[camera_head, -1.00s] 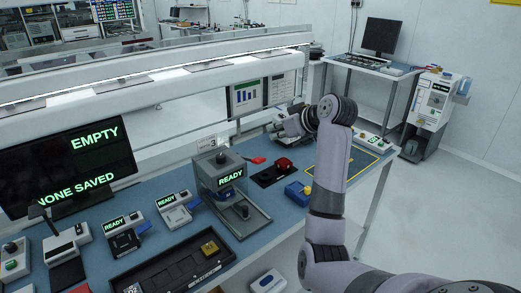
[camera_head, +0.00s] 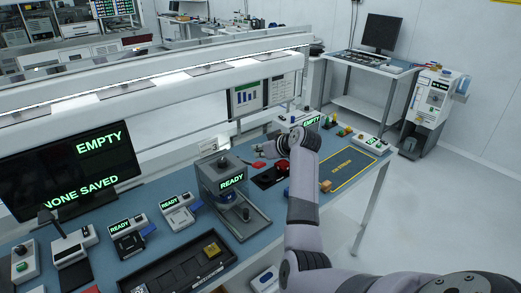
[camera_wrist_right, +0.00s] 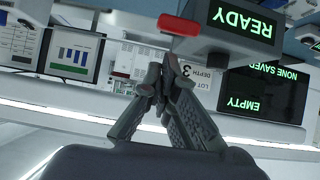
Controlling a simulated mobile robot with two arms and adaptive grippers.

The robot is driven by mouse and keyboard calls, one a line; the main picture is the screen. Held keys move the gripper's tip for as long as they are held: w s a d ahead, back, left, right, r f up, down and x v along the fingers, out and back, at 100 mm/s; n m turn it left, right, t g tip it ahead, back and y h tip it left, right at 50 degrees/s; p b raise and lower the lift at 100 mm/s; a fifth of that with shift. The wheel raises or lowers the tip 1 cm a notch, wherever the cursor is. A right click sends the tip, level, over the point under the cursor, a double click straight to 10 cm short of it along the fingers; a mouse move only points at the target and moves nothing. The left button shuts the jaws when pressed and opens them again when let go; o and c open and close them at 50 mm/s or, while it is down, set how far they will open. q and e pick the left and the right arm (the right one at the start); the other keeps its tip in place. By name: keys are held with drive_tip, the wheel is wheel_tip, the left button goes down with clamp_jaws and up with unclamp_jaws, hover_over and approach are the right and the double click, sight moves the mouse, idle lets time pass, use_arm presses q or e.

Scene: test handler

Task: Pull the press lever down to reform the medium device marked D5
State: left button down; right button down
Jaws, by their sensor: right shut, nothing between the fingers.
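The press (camera_head: 208,190) is a grey frame with a lit READY sign on the work table. Its lever has a red handle (camera_head: 258,165) that sticks out to the right; the red end (camera_wrist_right: 179,25) shows in the right wrist view. A small dark piece (camera_head: 246,214) sits at the press base; I cannot read any D5 mark on it. My right gripper (camera_head: 266,151) is just beyond the red handle. In the wrist view its fingers (camera_wrist_right: 168,65) are shut and empty, near the red end but apparently not holding it. My left gripper is not in view.
A red button box (camera_head: 282,168) stands right of the lever, close to my right arm. A black tray (camera_head: 165,272) with a yellow block (camera_head: 212,250) lies in front. Small READY stations (camera_head: 127,240) and a monitor (camera_head: 60,165) are at left. A yellow-outlined mat (camera_head: 352,165) is at right.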

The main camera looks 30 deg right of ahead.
drive_tip(key=shift+s+f, duration=0.4)
drive_tip(key=shift+f, duration=0.15)
drive_tip(key=shift+w+f, duration=0.1)
